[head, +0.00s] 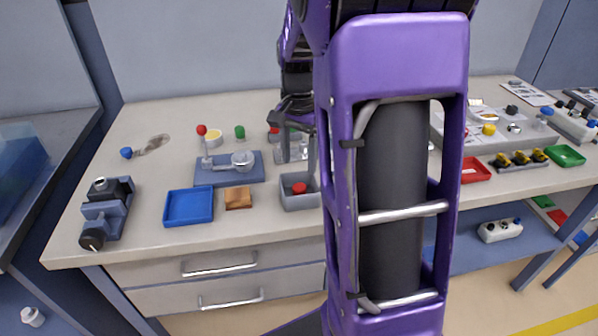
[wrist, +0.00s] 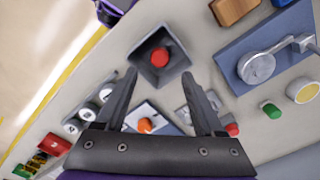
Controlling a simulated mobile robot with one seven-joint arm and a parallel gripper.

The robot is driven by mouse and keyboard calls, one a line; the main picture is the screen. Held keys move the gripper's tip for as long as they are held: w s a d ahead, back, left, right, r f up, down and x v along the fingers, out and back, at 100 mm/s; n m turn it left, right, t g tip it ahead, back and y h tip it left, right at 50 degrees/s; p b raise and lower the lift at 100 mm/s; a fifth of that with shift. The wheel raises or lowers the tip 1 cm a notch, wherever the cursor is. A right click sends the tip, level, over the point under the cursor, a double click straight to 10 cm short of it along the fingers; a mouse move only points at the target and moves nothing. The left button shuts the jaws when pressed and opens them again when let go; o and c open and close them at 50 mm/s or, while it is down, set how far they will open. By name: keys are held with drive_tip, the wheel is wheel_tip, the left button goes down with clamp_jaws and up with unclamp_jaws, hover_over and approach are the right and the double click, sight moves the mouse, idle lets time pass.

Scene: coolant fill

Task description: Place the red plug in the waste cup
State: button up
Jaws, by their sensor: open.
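A red plug (head: 299,188) sits inside a small square grey cup (head: 300,203) at the front of the bench; I take this to be the waste cup. In the wrist view the red plug (wrist: 160,57) rests inside the grey cup (wrist: 179,66), within its walls. My gripper (wrist: 159,74) is open and empty. Its two fingers are apart, pointing toward the cup, with nothing between them. In the head view my gripper (head: 297,160) hangs over the cup, partly hidden by my arm.
A blue tray (head: 189,207), a wooden block (head: 238,198) and a blue fixture with a metal cap (head: 242,161) stand left of the cup. Green (head: 240,132) and red-topped (head: 201,130) pieces stand behind. My arm hides part of the bench to the right.

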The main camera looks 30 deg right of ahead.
drive_tip(key=shift+r, duration=2.35)
